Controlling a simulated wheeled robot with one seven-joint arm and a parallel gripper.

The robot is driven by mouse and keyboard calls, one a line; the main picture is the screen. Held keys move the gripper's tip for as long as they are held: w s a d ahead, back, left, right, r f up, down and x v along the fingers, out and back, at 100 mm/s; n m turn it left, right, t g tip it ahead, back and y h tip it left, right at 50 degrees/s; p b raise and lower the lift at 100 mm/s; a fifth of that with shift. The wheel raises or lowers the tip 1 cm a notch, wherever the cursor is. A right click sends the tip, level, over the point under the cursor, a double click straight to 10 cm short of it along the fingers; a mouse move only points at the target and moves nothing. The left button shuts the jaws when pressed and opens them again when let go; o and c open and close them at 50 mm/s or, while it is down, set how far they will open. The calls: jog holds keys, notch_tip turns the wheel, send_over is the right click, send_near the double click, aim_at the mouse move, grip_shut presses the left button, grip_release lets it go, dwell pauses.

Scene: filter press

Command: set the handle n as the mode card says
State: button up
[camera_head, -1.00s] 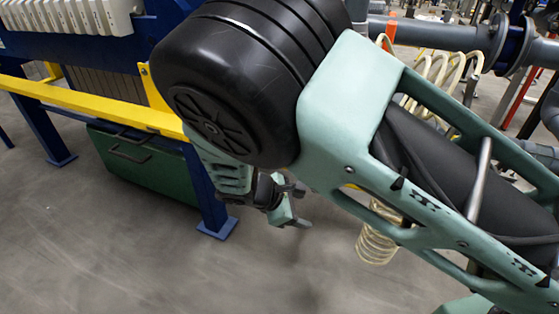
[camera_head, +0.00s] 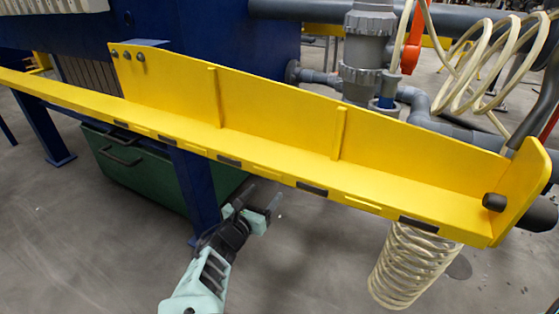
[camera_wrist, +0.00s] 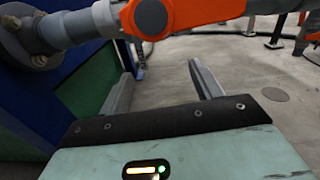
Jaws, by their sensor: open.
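My gripper (camera_head: 262,203) is open and empty, low in the head view, below a yellow rail. Its two grey fingers stand apart in the wrist view (camera_wrist: 160,72), with floor showing between them. An orange-red lever (camera_wrist: 205,12) with a dark round boss crosses the top of the wrist view, beyond the fingers and apart from them. A red-orange handle (camera_head: 413,48) stands beside grey pipework in the head view. I cannot tell whether these are the same handle. No letter n and no mode card can be made out.
The yellow rail (camera_head: 290,120) with an upright back plate crosses the head view. A green box (camera_head: 125,165) and blue legs (camera_head: 205,195) stand below. A coiled cream hose (camera_head: 410,265) hangs at right. Grey pipe fittings (camera_head: 368,50) stand behind. The floor in front is clear.

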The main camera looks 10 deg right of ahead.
jog(key=s+d+r+n+p, duration=0.3)
jog(key=d+r+n+p, duration=0.25)
jog(key=n, duration=1.05)
jog(key=shift+n, duration=0.5)
jog(key=p+x, duration=0.1)
jog(key=x, duration=0.6)
jog(key=shift+w+a+r+p, duration=0.1)
jog(key=shift+a+r+p, duration=0.1)
jog(key=shift+p, duration=0.15)
